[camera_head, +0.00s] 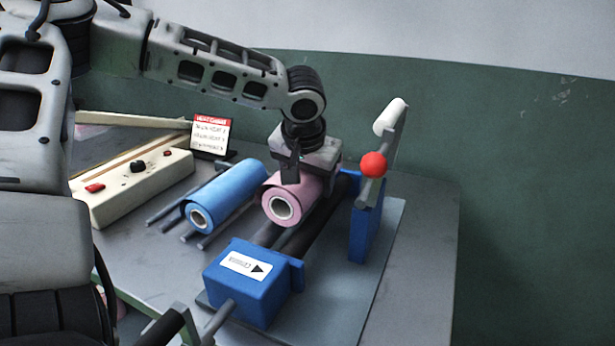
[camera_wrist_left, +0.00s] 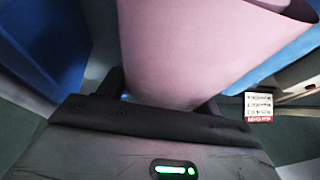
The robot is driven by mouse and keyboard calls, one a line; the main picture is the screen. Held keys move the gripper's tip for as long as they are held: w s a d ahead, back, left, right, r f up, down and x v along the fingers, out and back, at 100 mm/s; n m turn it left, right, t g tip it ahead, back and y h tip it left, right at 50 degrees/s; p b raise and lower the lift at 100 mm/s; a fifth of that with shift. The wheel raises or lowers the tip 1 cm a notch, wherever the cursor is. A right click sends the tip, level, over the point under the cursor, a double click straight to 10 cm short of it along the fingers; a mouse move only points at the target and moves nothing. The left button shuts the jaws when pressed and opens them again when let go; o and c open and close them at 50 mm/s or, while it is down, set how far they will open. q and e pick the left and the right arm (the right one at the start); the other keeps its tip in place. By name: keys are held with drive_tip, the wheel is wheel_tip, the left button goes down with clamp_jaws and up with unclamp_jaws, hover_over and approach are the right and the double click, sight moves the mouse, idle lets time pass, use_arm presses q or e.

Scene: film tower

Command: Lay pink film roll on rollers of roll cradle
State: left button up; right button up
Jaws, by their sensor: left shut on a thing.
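The pink film roll (camera_head: 281,207) is in the head view near the middle of the table, at the black rollers (camera_head: 308,233) of the blue roll cradle (camera_head: 243,284). I cannot tell whether it touches the rollers. My left gripper (camera_head: 292,178) is over the roll from above, shut on it. In the left wrist view the pink roll (camera_wrist_left: 200,50) fills the middle between the fingers, and the gripper (camera_wrist_left: 160,95) shows at its lower edge. My right gripper is not in view.
A blue film roll (camera_head: 225,195) lies on a rack of grey bars to the left. A lever with a red knob (camera_head: 373,165) rises at the cradle's far end. The table's right side is bare.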

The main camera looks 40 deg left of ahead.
use_arm(q)
drive_tip(key=shift+f+b, duration=0.65)
drive_tip(key=shift+f, duration=0.15)
idle(0.6)
drive_tip(key=o, duration=1.5)
drive_tip(key=shift+f, duration=0.15)
drive_tip(key=p+v, duration=0.2)
drive_tip(key=v, duration=1.4)
